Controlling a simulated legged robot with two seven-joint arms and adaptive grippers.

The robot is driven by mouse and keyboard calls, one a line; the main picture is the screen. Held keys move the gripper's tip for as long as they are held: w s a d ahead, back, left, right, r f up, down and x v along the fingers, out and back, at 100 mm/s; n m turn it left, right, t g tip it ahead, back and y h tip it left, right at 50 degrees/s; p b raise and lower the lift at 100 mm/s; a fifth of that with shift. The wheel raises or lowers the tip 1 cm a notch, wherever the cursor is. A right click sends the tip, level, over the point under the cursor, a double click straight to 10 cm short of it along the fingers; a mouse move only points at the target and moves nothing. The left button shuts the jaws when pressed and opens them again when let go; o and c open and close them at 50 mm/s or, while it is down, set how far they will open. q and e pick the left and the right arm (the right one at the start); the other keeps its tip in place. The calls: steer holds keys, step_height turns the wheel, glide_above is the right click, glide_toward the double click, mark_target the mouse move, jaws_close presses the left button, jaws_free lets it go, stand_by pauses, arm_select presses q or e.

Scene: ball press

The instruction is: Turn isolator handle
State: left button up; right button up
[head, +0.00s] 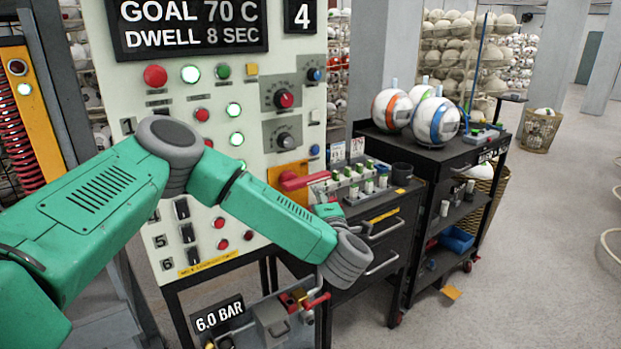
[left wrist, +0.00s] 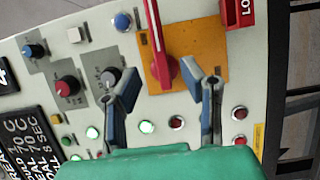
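The isolator handle (head: 305,180) is a red lever on an orange plate (head: 283,170) at the lower right of the pale control panel. In the left wrist view the red handle (left wrist: 158,45) lies over its orange plate (left wrist: 195,45), with its wide end showing between my fingertips. My left gripper (left wrist: 160,82) is open, its two blue-grey fingers on either side of that end. I see no clear contact, and cannot tell whether the handle is within finger depth. In the head view my left gripper (head: 328,211) is small and partly hidden by its wrist. My right gripper is not in view.
The control panel (head: 150,95) carries several buttons, lamps and knobs close to the handle. A black cabinet (head: 375,225) with small parts on top stands right of it. A dark cart (head: 445,150) holds three balls. The floor at right is mostly open.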

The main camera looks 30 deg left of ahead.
mark_target(311, 183)
arm_select(q)
steer(key=p+x, duration=0.1)
steer(key=x, duration=0.8)
steer(key=shift+w+d+p, duration=0.1)
steer(key=shift+w+p, duration=0.2)
steer(key=shift+w+a, duration=0.3)
steer(key=shift+a, duration=0.15)
